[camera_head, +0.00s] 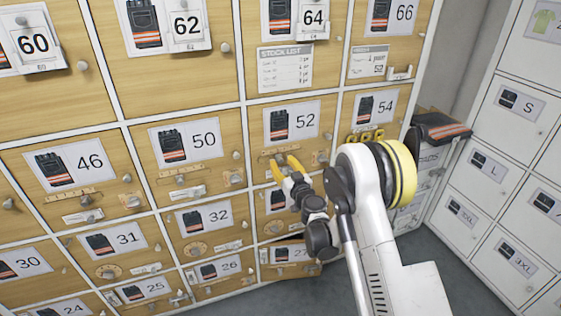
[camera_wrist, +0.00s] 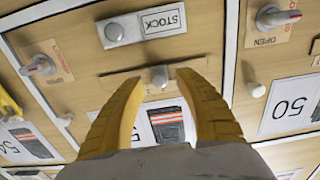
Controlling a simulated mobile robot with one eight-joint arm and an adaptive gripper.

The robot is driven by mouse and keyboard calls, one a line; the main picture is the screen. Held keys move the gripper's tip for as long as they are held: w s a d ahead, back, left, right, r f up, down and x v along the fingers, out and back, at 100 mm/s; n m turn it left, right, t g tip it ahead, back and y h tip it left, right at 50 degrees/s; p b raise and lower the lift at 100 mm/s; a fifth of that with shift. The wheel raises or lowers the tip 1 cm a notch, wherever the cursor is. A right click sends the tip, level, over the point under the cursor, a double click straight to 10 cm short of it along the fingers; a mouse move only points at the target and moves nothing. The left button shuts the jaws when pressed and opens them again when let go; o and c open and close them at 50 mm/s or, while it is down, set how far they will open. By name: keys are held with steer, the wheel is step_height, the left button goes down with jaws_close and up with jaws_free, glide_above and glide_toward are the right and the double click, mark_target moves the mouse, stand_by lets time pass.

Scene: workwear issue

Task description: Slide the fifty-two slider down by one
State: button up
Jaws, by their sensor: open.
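In the wrist view, which looks turned over, my gripper (camera_wrist: 160,84) has one finger on each side of the knob. I cannot tell whether they touch it. In the head view my fingers partly cover the strip, and its marks are not readable.
The fifty door (camera_head: 150,150) is to the left and the fifty-four door (camera_head: 350,108) to the right. White lockers (camera_head: 512,120) stand farther right.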

steer(key=v, duration=0.6)
steer(key=shift+r, duration=0.1)
steer(key=s+r+n+g, duration=0.1)
steer(key=s+r+g, duration=0.4)
steer(key=s+r, duration=1)
steer(key=s+d+m+g+h, duration=0.1)
steer(key=s+d, duration=0.3)
steer(key=s, duration=0.4)
steer(key=s+d+f+m+g+h, duration=0.1)
steer(key=s+d, duration=0.3)
steer(key=s, duration=0.5)
steer(key=s+d+f+m+g+h, duration=0.1)
steer(key=s+d+m+g+h, duration=0.1)
steer(key=s, duration=0.7)
steer(key=d+g+h, duration=0.1)
steer(key=d, duration=0.1)
steer(key=shift+s+d+f+m+h, duration=0.2)
steer(key=shift+d+f+m+h, duration=0.05)
steer(key=shift+d+m+h, duration=0.05)
